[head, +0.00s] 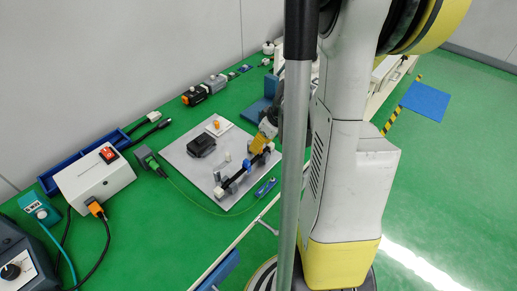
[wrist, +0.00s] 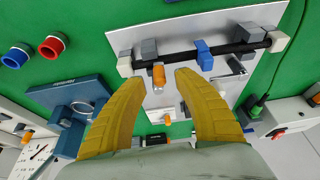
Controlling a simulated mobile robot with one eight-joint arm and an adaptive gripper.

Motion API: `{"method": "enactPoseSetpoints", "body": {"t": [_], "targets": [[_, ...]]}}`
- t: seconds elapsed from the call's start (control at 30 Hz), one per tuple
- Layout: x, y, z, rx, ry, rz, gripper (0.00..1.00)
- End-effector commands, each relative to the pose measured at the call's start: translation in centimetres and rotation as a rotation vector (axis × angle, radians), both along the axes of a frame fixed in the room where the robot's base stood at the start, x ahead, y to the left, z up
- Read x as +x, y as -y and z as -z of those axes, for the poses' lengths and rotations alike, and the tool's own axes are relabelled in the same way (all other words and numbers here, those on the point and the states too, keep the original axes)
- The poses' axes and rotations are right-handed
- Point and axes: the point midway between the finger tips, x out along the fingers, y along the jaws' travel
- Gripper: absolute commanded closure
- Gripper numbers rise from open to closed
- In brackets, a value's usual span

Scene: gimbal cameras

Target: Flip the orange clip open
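The orange clip (wrist: 158,76) is on the black bar (wrist: 228,53) in the wrist view, near the bar's left end. It projects from the bar toward my gripper. My gripper (wrist: 160,79) has two yellow fingers, spread apart, with the clip between their tips. A small gap shows on each side of the clip. In the head view my gripper (head: 262,144) is over the far end of the bar and hides the orange clip. Whether the clip is latched cannot be told.
A blue clip (wrist: 204,55) sits on the same bar, right of the orange one. The grey board (head: 234,196) also carries a black block (head: 201,145) and a white block with an orange peg (head: 217,124). A white box with a red switch (head: 95,180) stands left.

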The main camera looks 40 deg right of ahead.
Motion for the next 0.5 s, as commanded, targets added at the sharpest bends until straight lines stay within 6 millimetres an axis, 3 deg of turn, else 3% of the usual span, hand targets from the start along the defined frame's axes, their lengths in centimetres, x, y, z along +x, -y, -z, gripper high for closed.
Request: {"method": "enactPoseSetpoints", "body": {"t": [0.1, 0.43, 0.5], "targets": [[0.38, -0.05, 1.03, 0.0, 0.0, -0.001, 0.62], [0.49, -0.05, 1.15, 0.0, -0.001, 0.0, 0.64], [0.48, -0.06, 1.15, 0.0, -0.001, 0.0, 0.85]]}}
